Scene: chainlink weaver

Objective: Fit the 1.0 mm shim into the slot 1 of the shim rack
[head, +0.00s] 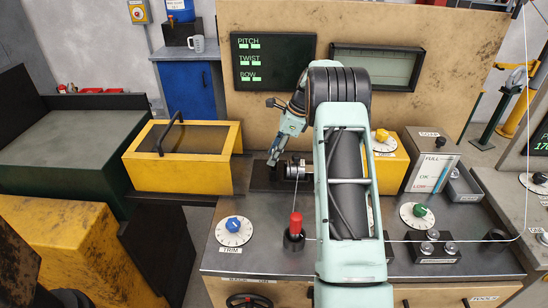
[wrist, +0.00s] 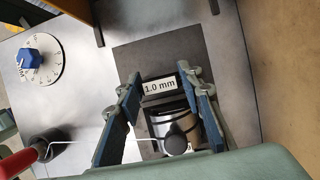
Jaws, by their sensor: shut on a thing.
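The 1.0 mm shim (wrist: 160,86), a dark piece with a white "1.0 mm" label, shows between the blue finger pads of my gripper (wrist: 161,82) in the wrist view. The gripper is shut on it. In the head view my gripper (head: 274,158) points down over the back of the grey bench, just left of a metal spindle (head: 296,172). That spindle also shows below the label in the wrist view (wrist: 172,124). The shim cannot be made out in the head view. I cannot clearly identify the shim rack or slot 1 in either view.
A yellow-framed box (head: 190,188) stands left of my gripper. A red handle (head: 295,225) stands in front, with a thin wire near it. A blue dial (head: 233,226) is front left; a green dial (head: 418,212) and metal rollers (head: 432,248) are right. Bench between the dials is partly clear.

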